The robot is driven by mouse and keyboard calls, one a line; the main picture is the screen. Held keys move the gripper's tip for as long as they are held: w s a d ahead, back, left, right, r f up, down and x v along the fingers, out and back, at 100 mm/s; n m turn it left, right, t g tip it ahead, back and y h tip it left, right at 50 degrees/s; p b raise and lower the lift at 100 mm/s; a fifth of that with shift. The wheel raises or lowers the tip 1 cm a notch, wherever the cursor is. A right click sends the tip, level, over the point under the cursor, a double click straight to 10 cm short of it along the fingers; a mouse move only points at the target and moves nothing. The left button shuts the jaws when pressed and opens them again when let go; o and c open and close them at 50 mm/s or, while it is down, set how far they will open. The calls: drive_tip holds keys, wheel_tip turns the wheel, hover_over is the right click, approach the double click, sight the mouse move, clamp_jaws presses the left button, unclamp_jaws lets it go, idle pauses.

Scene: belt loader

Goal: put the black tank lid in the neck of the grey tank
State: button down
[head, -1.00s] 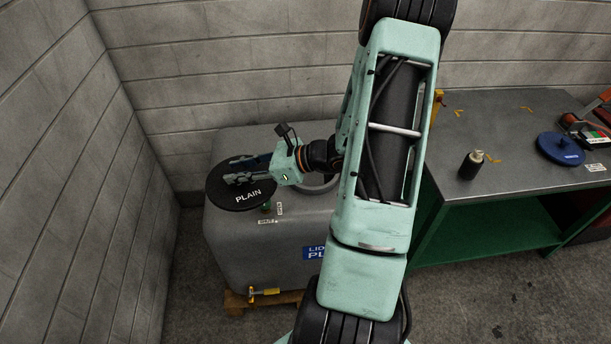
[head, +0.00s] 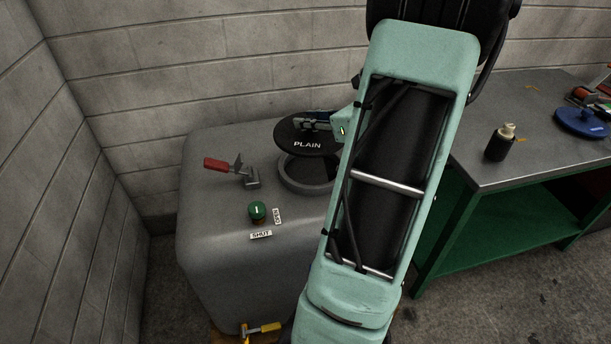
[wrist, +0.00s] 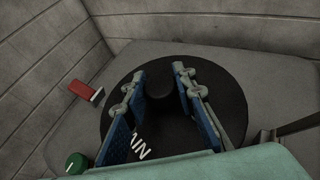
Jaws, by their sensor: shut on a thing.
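The black lid (head: 305,146), a round disc marked PLAIN, is in my gripper above the grey tank (head: 225,290). My gripper (head: 312,121) is shut on the lid's knob; the wrist view also shows the lid (wrist: 233,108) with its knob between the blue-padded fingers (wrist: 170,100). The tank's neck (head: 300,185) is a raised grey ring with a dark opening. The lid hangs over the back part of the neck, and part of the opening shows in front of it. My arm hides the neck's right side. I cannot tell the exact height of the gap.
A red-handled lever (head: 222,166) and a green knob (head: 257,210) stand on the tank top left of the neck. A bench (head: 480,172) at right holds a black bottle (head: 499,145) and a blue lid (head: 580,122). Block walls are close behind and left.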

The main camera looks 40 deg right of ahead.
drive_tip(key=shift+d+f, duration=0.15)
drive_tip(key=shift+d, duration=0.15)
wheel_tip(320, 180, down, 10)
drive_tip(key=b, duration=0.3)
drive_tip(key=shift+d+r, duration=0.1)
drive_tip(key=shift+r, duration=0.1)
drive_tip(key=shift+s+b, duration=0.1)
drive_tip(key=shift+b, duration=0.2)
drive_tip(key=shift+f, duration=0.15)
drive_tip(key=c, duration=1.6)
unclamp_jaws()
